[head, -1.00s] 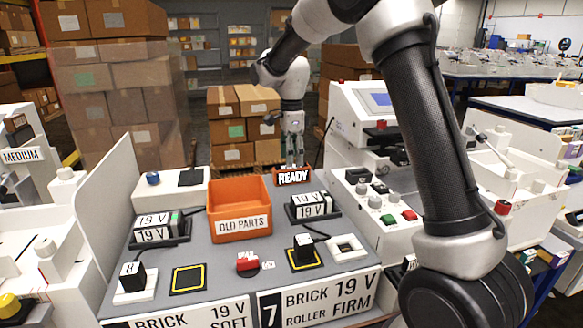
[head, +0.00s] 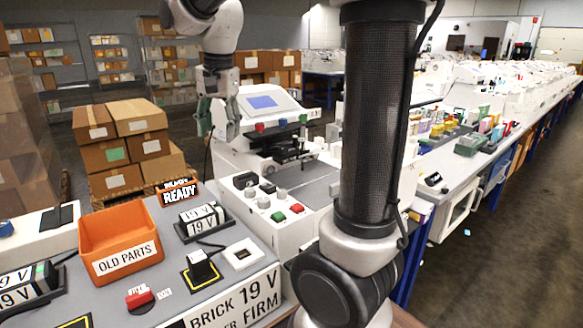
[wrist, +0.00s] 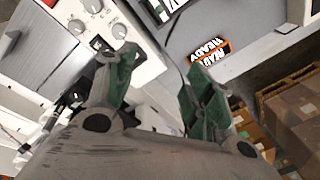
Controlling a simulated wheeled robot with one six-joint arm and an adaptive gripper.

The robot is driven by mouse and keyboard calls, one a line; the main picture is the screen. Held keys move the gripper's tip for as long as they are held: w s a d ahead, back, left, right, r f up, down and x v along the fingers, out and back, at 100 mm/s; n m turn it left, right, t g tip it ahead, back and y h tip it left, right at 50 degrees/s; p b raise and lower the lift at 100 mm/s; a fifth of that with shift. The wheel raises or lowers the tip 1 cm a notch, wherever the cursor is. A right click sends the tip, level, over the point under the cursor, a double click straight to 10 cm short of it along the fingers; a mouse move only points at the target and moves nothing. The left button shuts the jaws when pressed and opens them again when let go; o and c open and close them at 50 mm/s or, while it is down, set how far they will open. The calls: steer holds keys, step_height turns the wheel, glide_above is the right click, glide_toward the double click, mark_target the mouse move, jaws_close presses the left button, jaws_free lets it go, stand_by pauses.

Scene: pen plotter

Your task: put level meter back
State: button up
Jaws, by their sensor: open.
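I cannot pick out the level meter with certainty in either view. My gripper (head: 217,112) hangs in the head view above the back of the bench, left of the plotter's screen. Its green-padded fingers are apart with nothing between them. In the wrist view my gripper (wrist: 162,62) is also open and empty, with the knobbed white control box (wrist: 93,25) ahead on the left. The orange READY sign (wrist: 210,55) is ahead on the right. A black block with a white top (head: 201,265) sits on a yellow-bordered pad.
An orange OLD PARTS bin (head: 98,228) stands on the grey bench. A pair of 19 V blocks (head: 203,220) lies in a black holder. A white square holder (head: 243,254) is beside the pad. The plotter's screen (head: 262,102) rises behind. Cardboard boxes (head: 122,157) stand at back left.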

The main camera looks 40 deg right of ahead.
steer(key=s+d+f+n+t, duration=0.1)
steer(key=s+d+n, duration=0.1)
steer(key=s, duration=0.5)
steer(key=s+d+f+n, duration=0.2)
steer(key=s+n, duration=0.3)
steer(key=s, duration=0.2)
steer(key=s+d+f+n+t, duration=0.1)
steer(key=s+d+f+n, duration=0.1)
steer(key=s, duration=0.5)
steer(key=shift+n+t, duration=0.3)
steer(key=shift+n, duration=0.4)
steer(key=shift+s+d, duration=0.1)
